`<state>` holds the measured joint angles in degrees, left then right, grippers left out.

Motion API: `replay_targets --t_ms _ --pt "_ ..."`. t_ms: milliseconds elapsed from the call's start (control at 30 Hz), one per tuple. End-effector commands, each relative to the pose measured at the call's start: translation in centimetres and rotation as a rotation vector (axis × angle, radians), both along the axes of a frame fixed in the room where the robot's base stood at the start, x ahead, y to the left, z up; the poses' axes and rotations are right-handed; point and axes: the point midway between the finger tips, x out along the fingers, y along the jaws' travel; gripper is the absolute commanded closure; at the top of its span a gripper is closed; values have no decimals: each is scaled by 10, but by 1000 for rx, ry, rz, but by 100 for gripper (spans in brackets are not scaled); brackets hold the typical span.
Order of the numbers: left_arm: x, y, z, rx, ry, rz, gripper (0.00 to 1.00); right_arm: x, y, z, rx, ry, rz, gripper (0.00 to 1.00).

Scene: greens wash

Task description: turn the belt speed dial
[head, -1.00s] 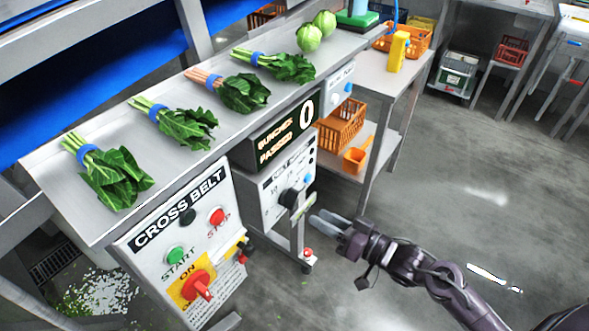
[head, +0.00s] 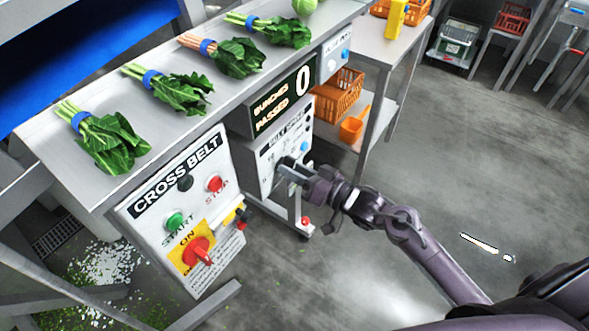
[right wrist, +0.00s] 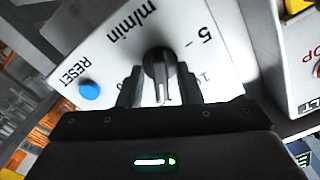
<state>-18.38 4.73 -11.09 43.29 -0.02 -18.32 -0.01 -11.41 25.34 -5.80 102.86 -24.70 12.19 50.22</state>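The black belt speed dial (right wrist: 159,62) shows in the right wrist view on a white panel with "m/min" and a "5" mark. In the head view the dial is largely hidden behind my right gripper, on the white belt speed panel (head: 267,178) under the bunch counter. My right gripper (head: 287,168) is at the panel front. In the right wrist view its two fingers (right wrist: 160,88) stand apart, one on each side of the dial, with small gaps showing. Contact is not clear. My left gripper is not in view.
A blue reset button (right wrist: 89,91) sits beside the dial. The cross belt panel (head: 180,205) with start, stop and red switch stands to the left. Leafy bunches lie on the steel counter (head: 45,165) above. Orange crates (head: 338,95) are at the right; open floor lies beyond.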

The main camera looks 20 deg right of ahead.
Motion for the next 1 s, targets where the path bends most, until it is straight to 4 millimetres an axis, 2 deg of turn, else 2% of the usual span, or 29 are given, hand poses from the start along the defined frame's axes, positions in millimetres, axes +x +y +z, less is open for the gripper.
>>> replay_targets --t_ms 33,233,667,1000 --pt "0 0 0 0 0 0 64 0 0 0 0 0 0 75" --pt "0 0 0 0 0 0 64 0 0 0 0 0 0 100" --pt "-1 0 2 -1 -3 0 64 0 0 1 -49 -39 1 100" --pt "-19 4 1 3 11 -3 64 -1 1 2 -251 -196 1 100"
